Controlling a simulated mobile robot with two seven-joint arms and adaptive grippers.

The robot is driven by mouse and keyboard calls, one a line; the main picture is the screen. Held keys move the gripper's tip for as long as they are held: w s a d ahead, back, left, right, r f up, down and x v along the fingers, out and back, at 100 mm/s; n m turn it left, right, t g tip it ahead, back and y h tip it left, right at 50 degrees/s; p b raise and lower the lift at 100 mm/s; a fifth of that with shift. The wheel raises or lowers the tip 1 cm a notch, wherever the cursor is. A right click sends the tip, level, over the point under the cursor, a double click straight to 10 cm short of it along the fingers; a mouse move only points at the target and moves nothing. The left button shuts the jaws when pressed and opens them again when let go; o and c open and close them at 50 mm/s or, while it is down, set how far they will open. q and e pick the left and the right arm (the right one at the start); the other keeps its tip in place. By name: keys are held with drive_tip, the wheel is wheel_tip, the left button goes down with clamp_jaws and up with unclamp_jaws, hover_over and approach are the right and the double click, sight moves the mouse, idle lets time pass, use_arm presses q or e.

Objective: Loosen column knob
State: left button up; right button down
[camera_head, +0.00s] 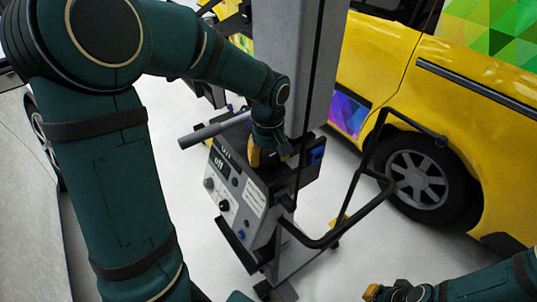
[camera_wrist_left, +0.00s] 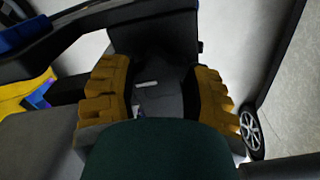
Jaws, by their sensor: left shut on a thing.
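My left gripper (camera_head: 266,155) is low against the front of the grey column (camera_head: 308,60), above the machine's control panel. In the left wrist view its yellow pads (camera_wrist_left: 158,92) stand on either side of a dark part. It is shut on this part, which sits where the column knob would be; its shape is mostly hidden by the gripper and in shadow. My right gripper (camera_head: 374,292) shows only in part at the bottom edge, away from the machine. Its opening cannot be made out.
The machine has a control panel (camera_head: 232,190) with dials and a grey bar (camera_head: 212,130) sticking out left. A black tube frame (camera_head: 345,215) extends right. A yellow van (camera_head: 455,100) stands behind. The pale floor (camera_head: 185,240) left of the machine is clear.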

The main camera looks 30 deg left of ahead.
sight(268, 157)
use_arm(q)
drive_tip(key=n+p, duration=0.1)
drive_tip(key=n, duration=0.4)
drive_tip(key=shift+n, duration=0.3)
idle(0.4)
drive_tip(key=o, duration=1.2)
wheel_tip(268, 157, up, 12)
idle(0.3)
